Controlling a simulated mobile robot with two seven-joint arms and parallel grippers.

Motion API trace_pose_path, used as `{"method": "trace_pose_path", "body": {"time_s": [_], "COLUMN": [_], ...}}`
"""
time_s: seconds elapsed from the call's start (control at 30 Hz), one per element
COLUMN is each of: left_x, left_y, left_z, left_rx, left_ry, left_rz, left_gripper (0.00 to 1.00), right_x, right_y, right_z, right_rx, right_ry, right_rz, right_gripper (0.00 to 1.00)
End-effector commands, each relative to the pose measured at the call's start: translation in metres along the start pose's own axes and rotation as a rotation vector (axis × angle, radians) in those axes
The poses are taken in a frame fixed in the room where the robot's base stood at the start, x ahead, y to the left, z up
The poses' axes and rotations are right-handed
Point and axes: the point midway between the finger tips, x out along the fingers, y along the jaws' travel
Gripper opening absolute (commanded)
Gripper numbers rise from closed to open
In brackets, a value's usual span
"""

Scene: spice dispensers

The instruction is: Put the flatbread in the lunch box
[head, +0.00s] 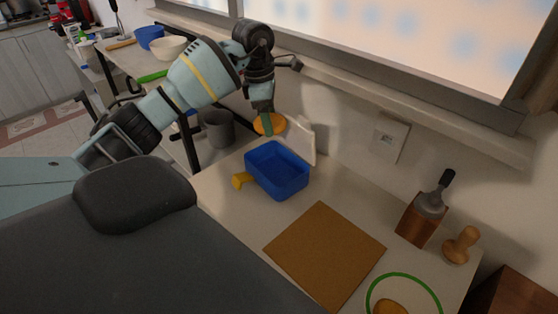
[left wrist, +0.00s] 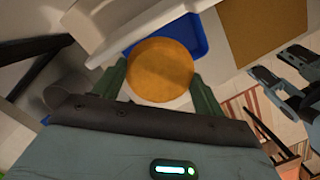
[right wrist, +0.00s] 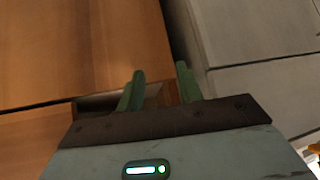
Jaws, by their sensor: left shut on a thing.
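The round orange-brown flatbread (head: 270,124) is held in my left gripper (head: 267,130), above the table's far left edge. In the left wrist view the flatbread (left wrist: 160,70) sits between the two green fingers. The open blue lunch box (head: 290,183) stands on the table, just below and right of the gripper in the head view; it is partly hidden behind the flatbread in the left wrist view (left wrist: 190,32). Its white lid (head: 306,143) stands upright at the back. My right gripper (right wrist: 160,72) is open and empty, facing brown wooden panels.
A yellow piece (head: 242,180) is at the box's left side. A brown mat (head: 325,250) lies in front. A green-rimmed plate (head: 412,282) bears another orange piece (head: 390,307). A wooden holder (head: 417,225) and wooden press (head: 461,245) stand right. The wall is close behind.

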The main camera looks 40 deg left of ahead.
Motion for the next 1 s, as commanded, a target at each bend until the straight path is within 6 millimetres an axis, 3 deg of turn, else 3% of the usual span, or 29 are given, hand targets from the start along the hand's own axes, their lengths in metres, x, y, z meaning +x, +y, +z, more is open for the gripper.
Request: {"method": "trace_pose_path", "body": {"time_s": [0.53,0.93,0.97,1.0], "left_x": [0.053,0.057,0.057,0.057], "left_y": [-0.001,0.0,0.0,0.0], "left_z": [-0.008,-0.009,-0.009,-0.009], "left_rx": [0.0,0.0,0.0,0.0], "left_ry": [0.005,0.0,0.0,0.0], "left_rz": [-0.005,0.002,0.001,0.001], "left_gripper": [0.47,0.47,0.75,0.8], "right_x": [0.004,0.006,0.006,0.006], "right_y": [-0.001,-0.006,-0.006,-0.006], "right_z": [0.036,0.032,0.032,0.032], "right_rx": [-0.001,0.018,0.017,0.017], "right_ry": [-0.065,-0.057,-0.056,-0.056], "right_rz": [-0.009,-0.009,-0.009,-0.009], "right_gripper": [0.36,0.36,0.36,0.36]}}
